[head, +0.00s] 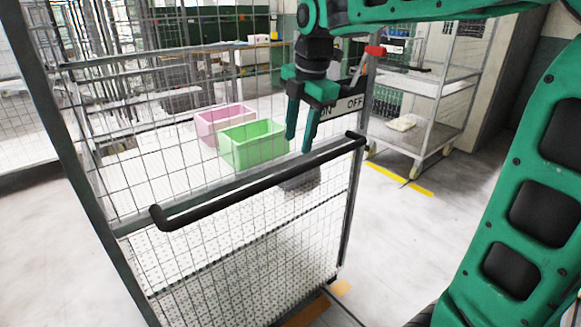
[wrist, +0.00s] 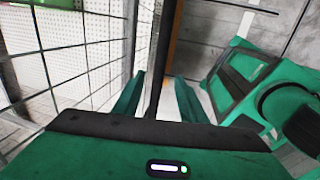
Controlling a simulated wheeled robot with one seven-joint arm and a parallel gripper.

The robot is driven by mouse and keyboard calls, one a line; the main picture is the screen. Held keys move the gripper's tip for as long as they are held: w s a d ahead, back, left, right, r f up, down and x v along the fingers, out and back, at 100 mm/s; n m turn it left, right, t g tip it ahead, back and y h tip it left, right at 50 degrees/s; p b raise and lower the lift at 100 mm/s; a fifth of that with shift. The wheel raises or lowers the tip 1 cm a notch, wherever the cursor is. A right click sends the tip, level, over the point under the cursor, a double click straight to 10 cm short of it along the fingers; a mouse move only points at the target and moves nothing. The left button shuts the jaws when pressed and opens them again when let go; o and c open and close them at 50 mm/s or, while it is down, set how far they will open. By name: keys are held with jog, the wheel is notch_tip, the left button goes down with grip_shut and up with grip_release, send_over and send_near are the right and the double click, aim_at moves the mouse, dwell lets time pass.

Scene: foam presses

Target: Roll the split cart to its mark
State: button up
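The mesh-sided cart (head: 345,215) stands in front of me, with a black push handle (head: 240,188) along its near top edge. My gripper (head: 300,148) points down over the right part of that handle, its two green fingers apart. In the wrist view the dark handle bar (wrist: 166,50) runs between the open fingers (wrist: 159,90). I cannot tell whether the fingers touch it. An orange floor marking (head: 340,289) shows at the cart's lower right, partly hidden by the cart. I cannot tell whether it is the cart's mark.
A pink bin (head: 222,118) and a green bin (head: 254,146) show through the mesh. A shelved trolley (head: 421,110) stands at the back right, near a yellow floor line (head: 398,178). Floor at the lower left is clear.

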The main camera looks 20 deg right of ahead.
aim_at(293, 169)
jog(key=f, duration=0.3)
jog(key=w+f, duration=0.1)
jog(key=f, duration=0.5)
jog(key=shift+w+a+f, duration=0.2)
jog(key=shift+w+a, duration=0.05)
jog(key=shift+w, duration=0.1)
jog(key=shift+c, duration=0.7)
